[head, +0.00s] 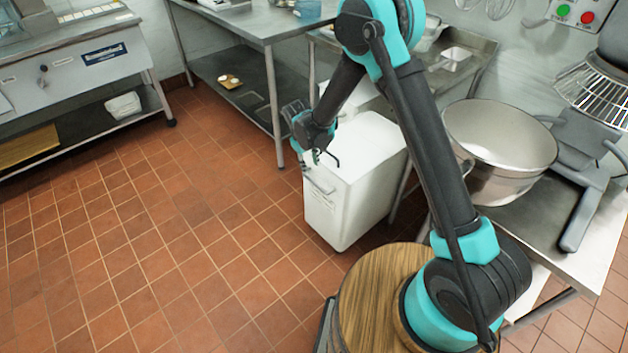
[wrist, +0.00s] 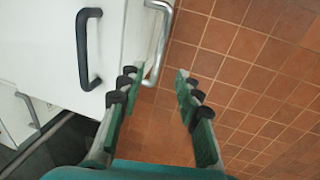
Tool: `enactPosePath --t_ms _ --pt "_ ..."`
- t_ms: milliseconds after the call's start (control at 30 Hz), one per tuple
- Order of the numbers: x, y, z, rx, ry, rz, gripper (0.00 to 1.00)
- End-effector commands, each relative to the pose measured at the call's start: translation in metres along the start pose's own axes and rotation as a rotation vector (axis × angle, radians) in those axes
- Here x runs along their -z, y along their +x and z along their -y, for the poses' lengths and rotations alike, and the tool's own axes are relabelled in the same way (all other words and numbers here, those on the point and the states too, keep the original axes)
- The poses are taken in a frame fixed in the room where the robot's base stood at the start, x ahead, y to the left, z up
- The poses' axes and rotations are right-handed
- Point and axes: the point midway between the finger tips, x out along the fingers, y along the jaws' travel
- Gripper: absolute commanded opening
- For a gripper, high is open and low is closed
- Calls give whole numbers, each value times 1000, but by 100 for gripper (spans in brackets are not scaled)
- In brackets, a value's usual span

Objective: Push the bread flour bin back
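The bread flour bin, a white box (head: 350,190), stands on the tiles with its front end sticking out into the open floor beside the tables. It carries a metal handle (head: 319,183) on its front and a dark handle on top. In the wrist view the bin (wrist: 50,45) fills the upper left, with the dark handle (wrist: 82,50) and the metal handle (wrist: 160,45). My gripper (head: 325,159) is just above the bin's front end. In the wrist view my gripper (wrist: 161,73) is open and empty, its left fingertip close to the metal handle; contact cannot be told.
A steel table (head: 270,25) with a lower shelf stands behind the bin. Another table (head: 590,240) on the right bears a large steel bowl (head: 500,140). A second white container (wrist: 12,115) with a grey handle shows beside the bin. The tiled floor (head: 150,240) to the left is clear.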

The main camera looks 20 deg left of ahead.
Motion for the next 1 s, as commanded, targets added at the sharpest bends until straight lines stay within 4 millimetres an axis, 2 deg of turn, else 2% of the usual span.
enactPosePath --t_ms 33,300,500,700,1000 --pt "0 11 0 0 1 0 34" --pt "0 61 0 0 0 0 34" --pt "0 88 0 0 1 0 34" --pt "0 100 0 0 0 0 34" --pt "-1 102 0 0 0 0 34"
